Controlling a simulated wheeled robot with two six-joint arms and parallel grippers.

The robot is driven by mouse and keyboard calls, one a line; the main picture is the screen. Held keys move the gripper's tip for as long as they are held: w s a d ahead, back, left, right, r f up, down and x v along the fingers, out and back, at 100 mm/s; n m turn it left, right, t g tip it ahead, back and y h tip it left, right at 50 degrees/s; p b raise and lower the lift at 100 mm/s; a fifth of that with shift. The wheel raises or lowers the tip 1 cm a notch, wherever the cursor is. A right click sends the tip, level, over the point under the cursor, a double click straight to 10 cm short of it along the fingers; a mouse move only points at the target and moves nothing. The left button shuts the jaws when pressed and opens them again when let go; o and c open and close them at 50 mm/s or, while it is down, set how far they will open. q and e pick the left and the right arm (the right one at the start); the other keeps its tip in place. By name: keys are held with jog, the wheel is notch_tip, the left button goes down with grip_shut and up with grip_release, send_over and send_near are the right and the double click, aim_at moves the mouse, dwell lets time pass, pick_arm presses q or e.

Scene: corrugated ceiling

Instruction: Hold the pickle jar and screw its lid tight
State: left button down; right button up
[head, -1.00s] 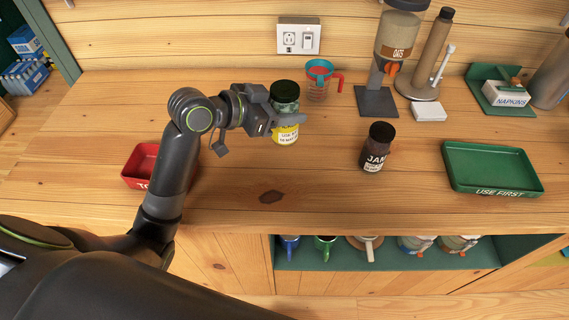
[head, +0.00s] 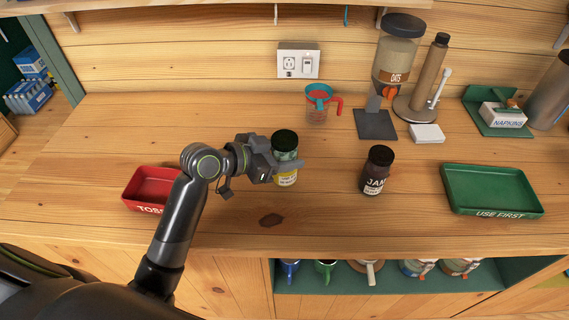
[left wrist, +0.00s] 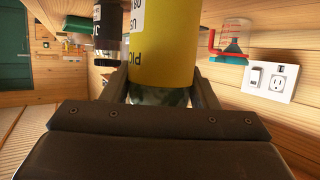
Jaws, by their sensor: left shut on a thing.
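The pickle jar (head: 286,178) has a dark lid (head: 284,139), greenish glass and a yellow label. It is upright, left of the middle of the counter. My left gripper (head: 291,165) is shut on the jar from the left, at the glass below the lid. In the left wrist view the jar's yellow label (left wrist: 163,45) is upside down, with a finger on either side of the glass. The lid sits on top of the jar; how tight it is, I cannot tell. Whether the jar touches the counter is unclear. My right gripper is not in view.
A dark jam jar (head: 376,172) stands to the right. A red tray (head: 135,192) is at the left, a green tray (head: 491,208) at the right. A measuring cup (head: 317,108) and an oats dispenser (head: 396,62) stand behind. The counter's front middle is clear.

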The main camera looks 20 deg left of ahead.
pick_arm(q)
notch_tip(320, 180, down, 3)
jog(key=shift+f, duration=0.2)
jog(key=shift+f, duration=0.2)
jog(key=c, duration=0.6)
grip_release()
jog(key=shift+s, duration=0.1)
jog(key=shift+o, duration=0.2)
jog(key=shift+r, duration=0.1)
jog(key=b+v, duration=0.1)
jog(key=v, duration=1.1)
jog(key=shift+r, duration=0.15)
